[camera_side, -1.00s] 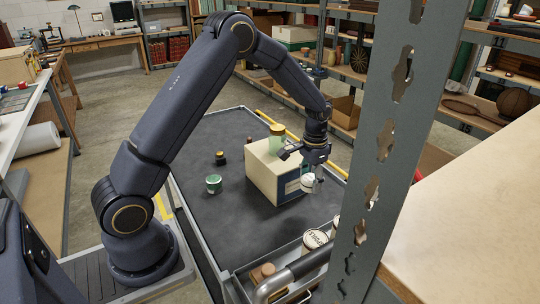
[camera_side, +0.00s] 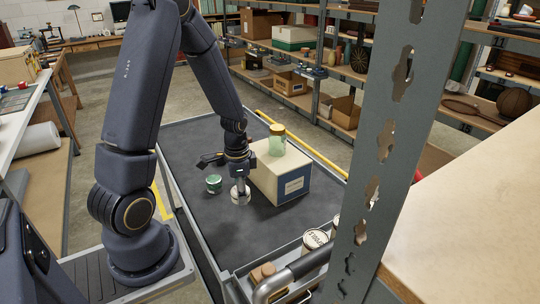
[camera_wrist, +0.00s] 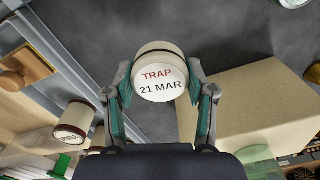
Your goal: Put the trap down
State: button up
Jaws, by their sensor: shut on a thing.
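The trap (camera_side: 240,194) is a small white round tub. In the wrist view its lid reads "TRAP 21 MAR" (camera_wrist: 158,82). My gripper (camera_side: 238,183) is shut on it from above, with one finger on each side, as the wrist view also shows (camera_wrist: 160,92). In the side view the trap is low over the dark cart top (camera_side: 195,152), in front of and left of a cream box. I cannot tell whether its base touches the surface.
The cream box (camera_side: 280,182) stands close on the right, with a green jar (camera_side: 277,142) on it. A small green tin (camera_side: 214,184) sits to the left. Labelled tubs (camera_side: 315,239) stand in the front tray. The cart top in front is clear.

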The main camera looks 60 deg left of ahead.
jog(key=n, duration=0.2)
send_near(227, 218)
notch_tip(227, 218, down, 7)
jog(key=shift+w+a+r, duration=0.1)
jog(key=o, duration=1)
jog(key=shift+o, duration=0.2)
